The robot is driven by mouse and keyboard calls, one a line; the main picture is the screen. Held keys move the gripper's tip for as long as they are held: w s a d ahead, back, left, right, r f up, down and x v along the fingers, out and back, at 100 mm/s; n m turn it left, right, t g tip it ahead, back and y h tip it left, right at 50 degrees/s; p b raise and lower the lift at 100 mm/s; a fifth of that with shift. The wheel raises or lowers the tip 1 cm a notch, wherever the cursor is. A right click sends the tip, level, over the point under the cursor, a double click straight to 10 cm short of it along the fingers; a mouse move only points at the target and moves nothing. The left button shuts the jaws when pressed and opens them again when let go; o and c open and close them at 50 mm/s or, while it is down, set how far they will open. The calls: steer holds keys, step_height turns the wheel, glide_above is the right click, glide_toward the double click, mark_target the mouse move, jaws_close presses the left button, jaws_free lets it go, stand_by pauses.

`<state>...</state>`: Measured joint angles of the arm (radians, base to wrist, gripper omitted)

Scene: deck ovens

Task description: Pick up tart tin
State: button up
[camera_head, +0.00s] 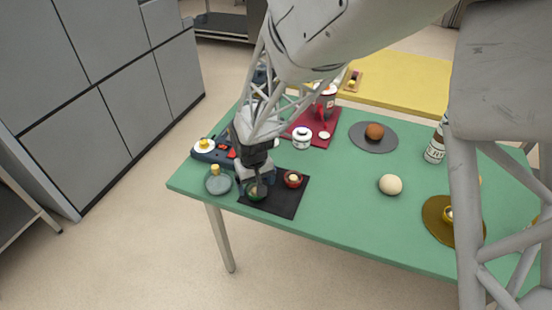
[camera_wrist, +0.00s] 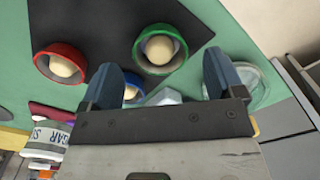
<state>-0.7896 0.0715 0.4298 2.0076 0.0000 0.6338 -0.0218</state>
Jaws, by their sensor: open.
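Small round tins stand on a black mat (camera_head: 285,208), and I cannot tell which one is the tart tin. The green tin (camera_wrist: 140,58) holds a pale ball and sits just beyond my fingertips in the wrist view. The red tin (camera_wrist: 40,65) holds another pale ball, to the left. In the head view the red tin (camera_head: 293,185) is right of my gripper (camera_head: 257,182), and the green one is partly hidden under it. My gripper is open above the mat, and nothing is held between its fingers (camera_wrist: 160,72). A blue-rimmed item (camera_wrist: 131,92) shows partly behind the left finger.
A glass dish (camera_head: 218,186) stands left of the mat, with a dark device (camera_head: 225,155) behind it. A white jar (camera_head: 302,139) and red board (camera_head: 318,140) are farther back. Green table is clear between.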

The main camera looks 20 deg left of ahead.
steer(key=shift+f, duration=1.25)
steer(key=c, duration=1)
steer(key=shift+r, duration=0.2)
steer(key=shift+r, duration=0.5)
steer(key=shift+s+d+r, duration=0.15)
steer(key=shift+r, duration=0.45)
steer(key=shift+s+d+r, duration=0.15)
steer(key=shift+r, duration=0.4)
steer(key=s+d+r, duration=0.1)
steer(key=s+d, duration=0.9)
steer(key=s, duration=0.1)
steer(key=shift+d+r, duration=0.15)
steer(key=shift+d, duration=0.1)
